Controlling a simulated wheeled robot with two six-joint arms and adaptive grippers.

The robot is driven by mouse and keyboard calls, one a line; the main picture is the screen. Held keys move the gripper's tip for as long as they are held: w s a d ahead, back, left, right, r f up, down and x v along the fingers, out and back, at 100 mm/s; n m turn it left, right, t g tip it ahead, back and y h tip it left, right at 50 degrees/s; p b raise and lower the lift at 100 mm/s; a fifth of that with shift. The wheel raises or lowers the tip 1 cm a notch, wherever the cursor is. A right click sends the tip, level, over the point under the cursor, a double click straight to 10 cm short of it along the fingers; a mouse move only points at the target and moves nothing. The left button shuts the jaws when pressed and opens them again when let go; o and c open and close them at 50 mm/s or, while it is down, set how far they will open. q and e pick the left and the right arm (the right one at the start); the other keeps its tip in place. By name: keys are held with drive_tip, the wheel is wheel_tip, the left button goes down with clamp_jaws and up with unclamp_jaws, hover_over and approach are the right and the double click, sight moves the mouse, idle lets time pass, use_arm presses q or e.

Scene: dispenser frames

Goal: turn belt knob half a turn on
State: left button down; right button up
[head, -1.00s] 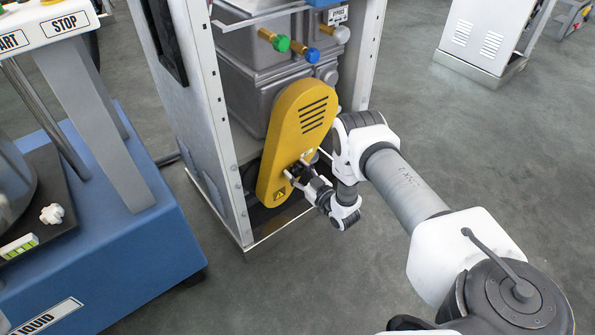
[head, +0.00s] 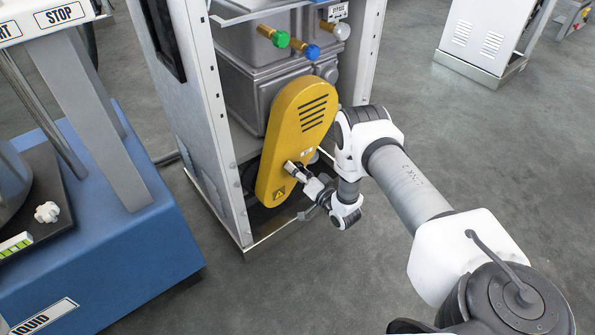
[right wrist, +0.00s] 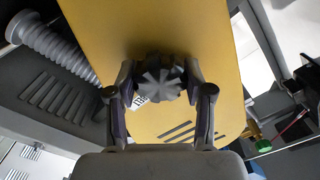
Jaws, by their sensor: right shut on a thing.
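The belt knob (right wrist: 160,80) is a dark grey, lobed knob on the yellow belt cover (head: 296,120). In the right wrist view it sits between the two fingers of my right gripper (right wrist: 160,72), with a fingertip against each side. In the head view my right gripper (head: 296,170) is at the lower part of the cover, and its fingers mostly hide the knob there. My right gripper is shut on the knob. My left gripper is in neither view.
The cover sits inside an open metal frame (head: 210,120). Above it are a green knob (head: 280,39), a blue knob (head: 312,51) and a pale knob (head: 342,31). A blue machine base (head: 150,235) stands at left.

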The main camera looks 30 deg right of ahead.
drive_tip(key=shift+m, duration=0.8)
drive_tip(key=o, duration=1.2)
drive_tip(key=shift+c, duration=0.2)
drive_tip(key=s, duration=1.2)
drive_tip(key=shift+d, duration=0.45)
drive_tip(key=shift+w, duration=0.1)
